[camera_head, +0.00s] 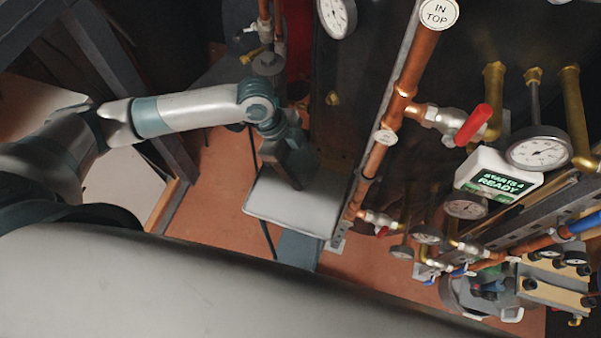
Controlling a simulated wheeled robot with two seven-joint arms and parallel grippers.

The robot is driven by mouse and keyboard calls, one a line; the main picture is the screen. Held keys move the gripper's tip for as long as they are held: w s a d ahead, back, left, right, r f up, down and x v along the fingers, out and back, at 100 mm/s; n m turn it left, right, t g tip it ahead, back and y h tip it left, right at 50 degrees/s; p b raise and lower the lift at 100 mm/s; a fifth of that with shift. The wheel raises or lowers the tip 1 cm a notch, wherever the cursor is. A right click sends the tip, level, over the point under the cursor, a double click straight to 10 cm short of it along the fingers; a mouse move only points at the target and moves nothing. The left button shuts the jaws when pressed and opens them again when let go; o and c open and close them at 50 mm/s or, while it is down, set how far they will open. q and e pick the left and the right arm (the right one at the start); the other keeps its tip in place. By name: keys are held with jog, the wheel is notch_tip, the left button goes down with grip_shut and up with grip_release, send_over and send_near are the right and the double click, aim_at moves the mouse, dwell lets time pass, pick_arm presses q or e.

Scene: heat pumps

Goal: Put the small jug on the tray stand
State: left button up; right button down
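The tray stand (318,212) is a flat, light grey, raised-rim tray in the middle of the head view, beside the copper pipe. My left arm reaches in from the left, and its dark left gripper (294,180) points down over the back part of the tray. I cannot tell whether its fingertips touch the tray or whether they are open or shut. I cannot make out a small jug on the tray or at the gripper. My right gripper is out of view.
A tall copper pipe (416,65) with a red-handled valve (472,125) stands close to the tray's right. Gauges (538,151), a white display box (497,180) and brass pipes fill the right. A grey round vessel (458,296) sits low right. Reddish floor (222,185) shows left of the tray.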

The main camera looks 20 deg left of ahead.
pick_arm(q)
jog(key=shift+f, duration=0.65)
jog(key=shift+f+p, duration=0.55)
jog(key=shift+f, duration=1.35)
jog(key=shift+f, duration=0.1)
jog(key=o, duration=1.6)
jog(key=shift+c, duration=0.2)
jog(key=shift+r, duration=0.2)
